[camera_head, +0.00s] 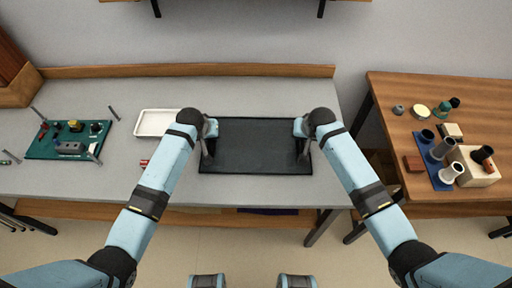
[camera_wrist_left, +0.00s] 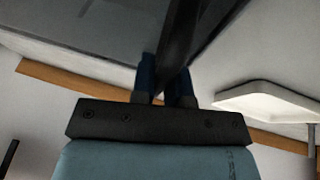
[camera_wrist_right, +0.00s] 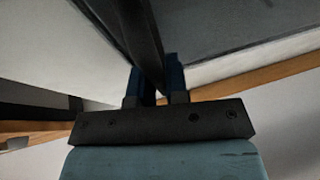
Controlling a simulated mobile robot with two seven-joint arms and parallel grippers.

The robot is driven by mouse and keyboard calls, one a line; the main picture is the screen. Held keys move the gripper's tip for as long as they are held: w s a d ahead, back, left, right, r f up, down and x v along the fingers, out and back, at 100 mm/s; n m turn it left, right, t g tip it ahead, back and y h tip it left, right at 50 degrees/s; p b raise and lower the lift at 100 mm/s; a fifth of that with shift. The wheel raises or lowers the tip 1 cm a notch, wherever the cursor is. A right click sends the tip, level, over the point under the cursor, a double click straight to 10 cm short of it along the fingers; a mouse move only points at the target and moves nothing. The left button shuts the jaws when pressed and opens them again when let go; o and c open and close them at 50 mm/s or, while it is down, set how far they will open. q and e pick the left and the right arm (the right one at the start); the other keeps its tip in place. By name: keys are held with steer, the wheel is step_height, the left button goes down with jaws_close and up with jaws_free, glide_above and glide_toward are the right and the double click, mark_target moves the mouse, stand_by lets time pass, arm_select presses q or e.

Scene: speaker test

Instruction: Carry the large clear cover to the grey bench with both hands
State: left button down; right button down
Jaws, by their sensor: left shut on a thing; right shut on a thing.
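The large cover (camera_head: 255,160) looks like a dark, see-through rectangular panel with a black rim. It is level over the right part of the grey bench (camera_head: 270,95), between my two arms. I cannot tell whether it touches the bench top. My left gripper (camera_head: 208,148) is shut on a dark bar at its left side. My right gripper (camera_head: 303,149) is shut on the matching bar at its right side. Both wrist views show the fingers around a dark bar, with the panel (camera_wrist_left: 80,22) beyond; it also fills the upper right wrist view (camera_wrist_right: 225,22).
A white tray (camera_head: 155,133) lies left of the cover, partly near my left arm. A green circuit board (camera_head: 40,150) with parts and posts sits at the bench's left. A wooden table (camera_head: 385,100) at right holds cups, blocks and a blue tray. A gap separates the tables.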

arm_select(q)
steer(key=c, duration=1.1)
jaws_free()
steer(key=shift+f, duration=0.15)
arm_select(e)
steer(key=c, duration=1.1)
jaws_free()
steer(key=shift+f, duration=0.2)
arm_select(q)
steer(key=v, duration=1.2)
arm_select(e)
steer(key=v, duration=1.2)
steer(key=shift+r, duration=0.1)
arm_select(q)
steer(key=p+v, duration=0.9)
steer(key=p, duration=0.2)
steer(key=shift+s, duration=0.15)
arm_select(e)
step_height(320, 180, up, 11)
steer(key=shift+r, duration=0.1)
